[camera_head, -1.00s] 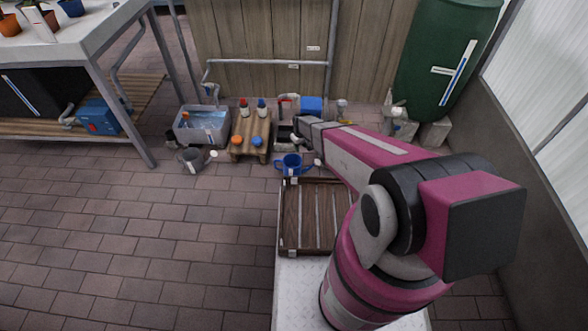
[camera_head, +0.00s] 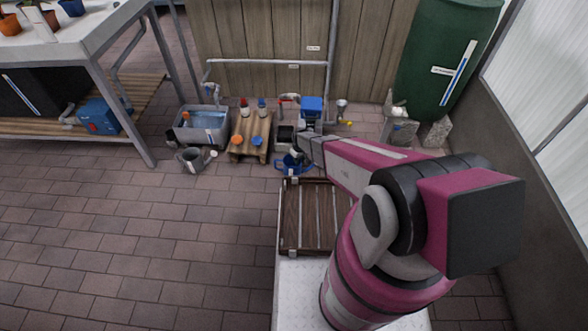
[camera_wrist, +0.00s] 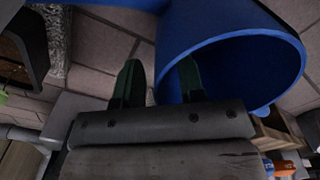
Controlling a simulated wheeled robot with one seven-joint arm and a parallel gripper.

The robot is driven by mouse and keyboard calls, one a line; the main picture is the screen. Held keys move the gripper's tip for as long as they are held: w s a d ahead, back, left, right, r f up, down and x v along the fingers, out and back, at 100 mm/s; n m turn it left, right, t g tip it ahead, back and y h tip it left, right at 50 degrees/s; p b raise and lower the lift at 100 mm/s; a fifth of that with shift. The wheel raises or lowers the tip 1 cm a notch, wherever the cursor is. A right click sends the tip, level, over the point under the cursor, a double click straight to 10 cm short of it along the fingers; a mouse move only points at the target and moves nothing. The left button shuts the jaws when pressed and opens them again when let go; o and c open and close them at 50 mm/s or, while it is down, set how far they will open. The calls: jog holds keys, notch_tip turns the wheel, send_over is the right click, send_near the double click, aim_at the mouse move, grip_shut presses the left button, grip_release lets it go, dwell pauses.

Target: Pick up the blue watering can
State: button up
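The blue watering can (camera_head: 283,167) stands on the brick floor just beyond the slatted wooden rack. In the head view, my gripper (camera_head: 297,154) is down at the can and partly covers it. In the wrist view, the can's round open mouth and blue wall (camera_wrist: 235,55) fill the upper right. My gripper (camera_wrist: 158,72) is open there, with its two dark green fingers apart. The right finger overlaps the can's opening, and the left finger is outside it, over the floor. Whether either finger touches the can cannot be told.
A grey watering can (camera_head: 191,160) stands on the floor to the left. A grey water basin (camera_head: 203,135), a small wooden stand (camera_head: 250,138) with bottles, and a blue box (camera_head: 311,105) are behind. The slatted rack (camera_head: 300,215) is in front. Left floor is clear.

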jog(key=shift+f, duration=0.8)
grip_shut()
jog(key=shift+r, duration=0.1)
